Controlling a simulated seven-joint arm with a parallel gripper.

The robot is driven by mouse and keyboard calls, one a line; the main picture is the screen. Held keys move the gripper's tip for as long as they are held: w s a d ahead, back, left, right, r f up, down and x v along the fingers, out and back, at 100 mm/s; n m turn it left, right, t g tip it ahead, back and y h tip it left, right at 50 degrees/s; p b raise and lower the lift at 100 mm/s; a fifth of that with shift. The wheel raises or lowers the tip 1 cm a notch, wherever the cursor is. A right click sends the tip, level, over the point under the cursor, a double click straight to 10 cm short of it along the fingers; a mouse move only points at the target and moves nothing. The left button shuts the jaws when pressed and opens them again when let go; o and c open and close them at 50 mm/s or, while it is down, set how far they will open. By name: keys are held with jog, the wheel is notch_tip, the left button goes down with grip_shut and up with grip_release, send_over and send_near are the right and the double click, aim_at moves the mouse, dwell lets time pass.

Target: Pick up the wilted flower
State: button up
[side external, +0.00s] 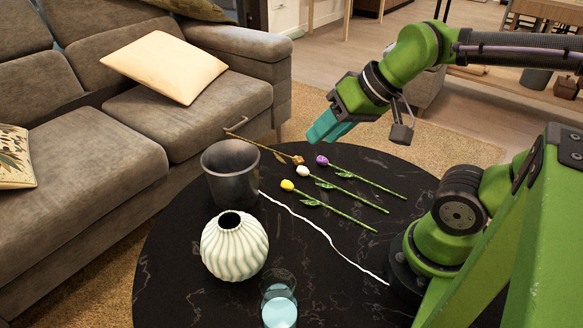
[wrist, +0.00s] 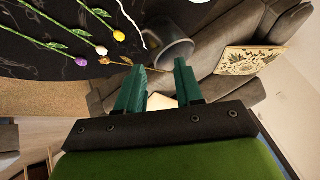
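The wilted flower (side external: 297,159) is brown, with a drooping head and a thin brown stem. In the side view it lies on the black round table, its stem running left behind the dark pot and out past the table's far edge. In the wrist view its small brown head (wrist: 105,60) shows left of my fingers, near the pot. My gripper (side external: 322,128) is raised above the table's far side, apart from the flower. In the wrist view my gripper (wrist: 158,68) has its two teal fingers apart with nothing held between them.
Purple (side external: 322,160), white (side external: 302,171) and yellow (side external: 287,185) flowers with green stems lie beside it. A dark pot (side external: 230,180), a ribbed white vase (side external: 234,250) and a glass with blue liquid (side external: 279,308) stand on the table. A grey sofa (side external: 70,170) is close by.

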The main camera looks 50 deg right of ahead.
jog(key=w+d+f+m+g, duration=0.2)
jog(key=w+d+f+m, duration=0.1)
jog(key=w+d+m, duration=0.4)
jog(key=m, duration=1.3)
send_near(266, 148)
jog(key=shift+m, duration=0.3)
jog(key=x, duration=1)
jog(key=shift+w+d+f, duration=0.1)
jog(key=shift+d+f, duration=0.05)
jog(key=shift+f, duration=0.1)
jog(key=shift+c, duration=0.3)
grip_shut()
